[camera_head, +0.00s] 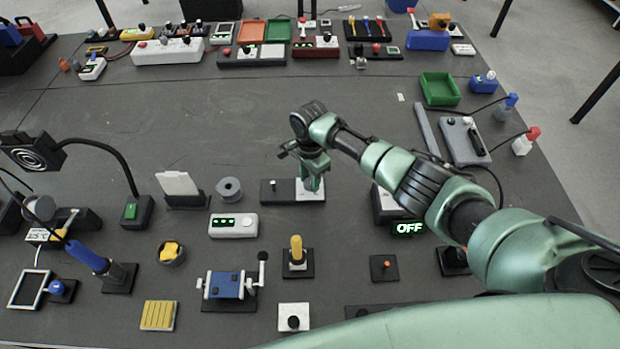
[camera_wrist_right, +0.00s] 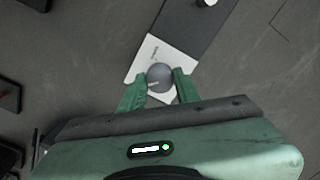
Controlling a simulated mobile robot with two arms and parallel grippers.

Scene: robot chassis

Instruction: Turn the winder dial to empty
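A round grey dial (camera_wrist_right: 160,77), which looks like the winder dial, sits on a white plate (camera_wrist_right: 147,56) with small dark lettering too small to read. The dial carries a short pale mark on its left side. My right gripper (camera_wrist_right: 160,75) points down over the plate, with one green finger on each side of the dial, close to its edges. I cannot tell whether the fingers press on it. In the head view my right gripper (camera_head: 312,182) hides the dial and covers part of the white plate (camera_head: 303,197). My left gripper is not in view.
A dark panel (camera_head: 270,194) with a small knob adjoins the plate on the left. A white box with green lights (camera_head: 233,224) and a yellow-handled lever (camera_head: 296,250) stand in front. A lit OFF display (camera_head: 409,228) is at right. The table behind is mostly clear.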

